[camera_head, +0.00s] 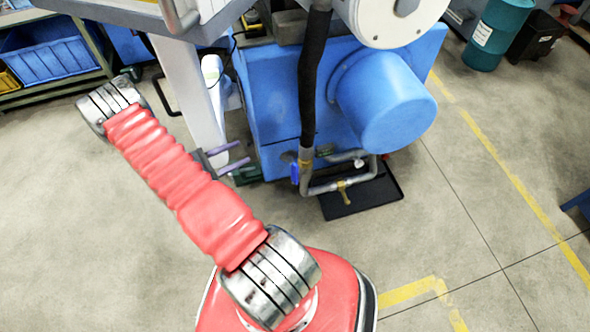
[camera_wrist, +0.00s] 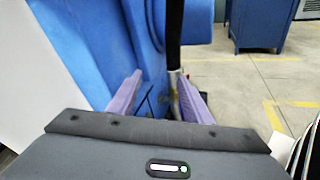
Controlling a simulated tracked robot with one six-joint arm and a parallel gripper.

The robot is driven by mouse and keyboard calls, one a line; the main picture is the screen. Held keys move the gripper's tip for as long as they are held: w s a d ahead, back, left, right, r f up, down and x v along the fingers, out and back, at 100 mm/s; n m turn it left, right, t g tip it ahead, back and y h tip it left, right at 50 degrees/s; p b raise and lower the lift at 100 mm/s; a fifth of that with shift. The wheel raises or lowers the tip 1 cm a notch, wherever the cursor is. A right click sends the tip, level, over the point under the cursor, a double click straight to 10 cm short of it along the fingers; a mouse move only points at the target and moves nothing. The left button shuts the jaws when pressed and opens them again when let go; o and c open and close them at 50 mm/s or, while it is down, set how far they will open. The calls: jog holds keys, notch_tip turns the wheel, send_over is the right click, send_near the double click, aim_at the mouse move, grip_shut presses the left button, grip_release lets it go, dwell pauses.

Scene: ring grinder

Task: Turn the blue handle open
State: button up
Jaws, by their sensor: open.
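The small blue handle (camera_head: 294,173) sits on the pipework at the foot of the blue machine, near the lower end of a black hose. My gripper (camera_head: 245,153) is open and empty, with two purple fingers apart. It is to the left of the blue handle and clear of it, pointing toward the pipes. In the wrist view the gripper (camera_wrist: 161,84) frames the machine's lower side and a thin pipe; I cannot make out the blue handle there.
The blue machine (camera_head: 270,100) with its round housing (camera_head: 388,105) stands behind the handle. A grey pipe (camera_head: 325,188) with a yellow handle (camera_head: 344,192) runs over a black tray (camera_head: 385,191). A white leg (camera_head: 190,85) stands left. The front floor is clear.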

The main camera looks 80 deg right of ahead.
jog(key=s+d+f+n+h, duration=0.1)
jog(key=s+f+n+h, duration=0.3)
jog(key=f, duration=0.6)
jog(key=n+t, duration=0.3)
send_near(294, 170)
jog(key=v, duration=0.3)
jog(key=shift+d, duration=0.15)
jog(key=shift+x, duration=6.9)
jog(key=shift+c, duration=0.6)
jog(key=shift+s+f, duration=0.1)
grip_shut()
